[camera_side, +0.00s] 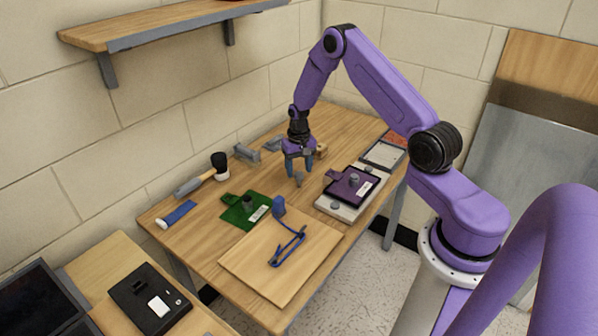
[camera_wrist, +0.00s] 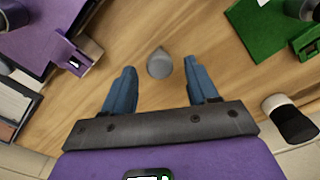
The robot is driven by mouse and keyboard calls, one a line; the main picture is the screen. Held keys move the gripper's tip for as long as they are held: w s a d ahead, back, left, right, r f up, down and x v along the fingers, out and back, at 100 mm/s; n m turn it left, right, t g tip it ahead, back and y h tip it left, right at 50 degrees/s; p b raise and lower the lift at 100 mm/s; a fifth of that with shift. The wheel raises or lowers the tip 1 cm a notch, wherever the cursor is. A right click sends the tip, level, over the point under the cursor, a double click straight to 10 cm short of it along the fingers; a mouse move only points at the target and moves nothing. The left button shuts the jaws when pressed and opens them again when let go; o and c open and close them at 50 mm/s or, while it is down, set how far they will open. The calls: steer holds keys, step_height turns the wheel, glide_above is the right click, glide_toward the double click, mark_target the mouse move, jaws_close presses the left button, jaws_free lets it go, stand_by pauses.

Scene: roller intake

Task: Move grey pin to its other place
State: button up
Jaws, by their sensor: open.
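A grey pin (camera_side: 298,179) stands on the wooden table just below my gripper (camera_side: 299,167) in the side view. In the wrist view the grey pin (camera_wrist: 159,64) shows between my two blue fingers, with a clear gap on each side. My gripper (camera_wrist: 160,72) is open and empty, pointing down. A purple plate (camera_side: 341,190) with a grey cylinder on it lies on a light block to the right. A green plate (camera_side: 232,215) with a dark grey cylinder lies to the left; it also shows in the wrist view (camera_wrist: 262,28).
A black-headed mallet (camera_side: 219,165) and a blue-handled tool (camera_side: 178,213) lie along the wall side. A shallow tray (camera_side: 383,154) stands at the far right.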

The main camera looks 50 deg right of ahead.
mark_target(299, 174)
step_height(299, 174, up, 10)
steer(key=s+a+r+n, duration=0.35)
steer(key=a+r, duration=0.25)
steer(key=a, duration=0.6)
steer(key=s+a+r+n, duration=0.4)
steer(key=s+a+n, duration=0.1)
steer(key=s, duration=0.5)
steer(key=s+a+r+n, duration=0.3)
steer(key=s+a+n, duration=0.2)
steer(key=s, duration=0.6)
steer(key=shift+a+r+n, duration=0.35)
steer(key=shift+a+r, duration=0.05)
steer(key=shift+a, duration=0.85)
steer(key=shift+o, duration=0.4)
steer(key=s+d+n, duration=0.1)
steer(key=s+n, duration=0.3)
steer(key=s, duration=0.6)
steer(key=shift+d+r, duration=0.35)
steer(key=shift+s, duration=0.1)
